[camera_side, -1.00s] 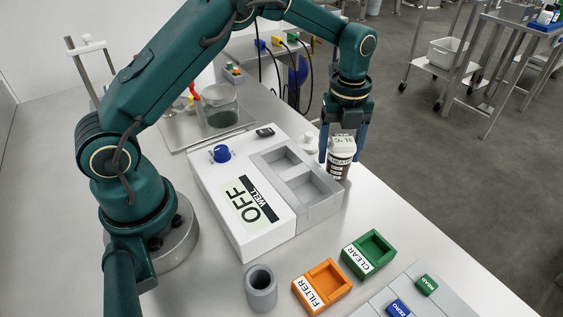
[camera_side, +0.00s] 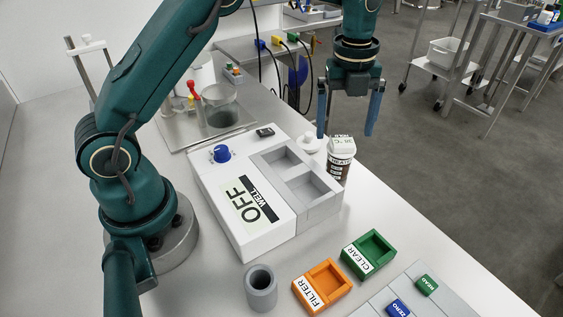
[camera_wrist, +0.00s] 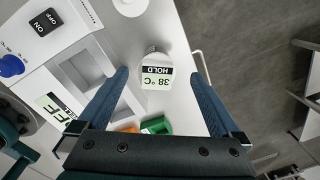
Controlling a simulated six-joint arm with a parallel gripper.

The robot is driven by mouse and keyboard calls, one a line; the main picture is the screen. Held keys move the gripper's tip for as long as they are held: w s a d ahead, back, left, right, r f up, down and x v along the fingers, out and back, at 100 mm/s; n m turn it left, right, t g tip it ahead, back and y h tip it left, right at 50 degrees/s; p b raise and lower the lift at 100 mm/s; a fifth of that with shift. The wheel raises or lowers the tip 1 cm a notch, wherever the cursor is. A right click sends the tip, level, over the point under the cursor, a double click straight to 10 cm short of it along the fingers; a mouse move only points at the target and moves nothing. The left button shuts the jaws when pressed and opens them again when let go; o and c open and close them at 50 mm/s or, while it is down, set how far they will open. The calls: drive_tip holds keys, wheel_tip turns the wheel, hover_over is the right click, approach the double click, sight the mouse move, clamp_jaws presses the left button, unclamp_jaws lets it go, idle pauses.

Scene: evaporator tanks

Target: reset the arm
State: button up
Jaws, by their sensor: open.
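My gripper (camera_side: 347,132) is open and empty, with its blue fingers apart above a small brown-and-white labelled bottle (camera_side: 339,166). The bottle stands upright on the bench, beside the right end of the white OFF/WELL unit. In the wrist view my gripper (camera_wrist: 160,84) has its fingers on either side of the line to the bottle's top (camera_wrist: 156,76), which reads "38 °C HOLD". The fingers do not touch it.
The OFF/WELL unit (camera_side: 215,190) has grey wells (camera_side: 322,205) and a blue knob (camera_side: 221,153). In front are an orange FILTER tray (camera_side: 312,300), a green CLEAR tray (camera_side: 358,262) and a grey cup (camera_side: 261,298). A glass beaker (camera_side: 220,112) stands behind.

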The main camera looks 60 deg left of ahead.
drive_tip(key=s+r+n+t, duration=0.4)
drive_tip(key=s+r+n, duration=0.2)
drive_tip(key=s+r, duration=0.55)
drive_tip(key=s+f+n, duration=0.2)
drive_tip(key=s+n, duration=0.2)
drive_tip(key=n, duration=0.5)
drive_tip(key=s+f+n+t, duration=0.1)
drive_tip(key=s+f+n, duration=0.2)
drive_tip(key=n, duration=0.6)
drive_tip(key=shift+s, duration=1.25)
drive_tip(key=shift+a, duration=0.1)
idle(3.7)
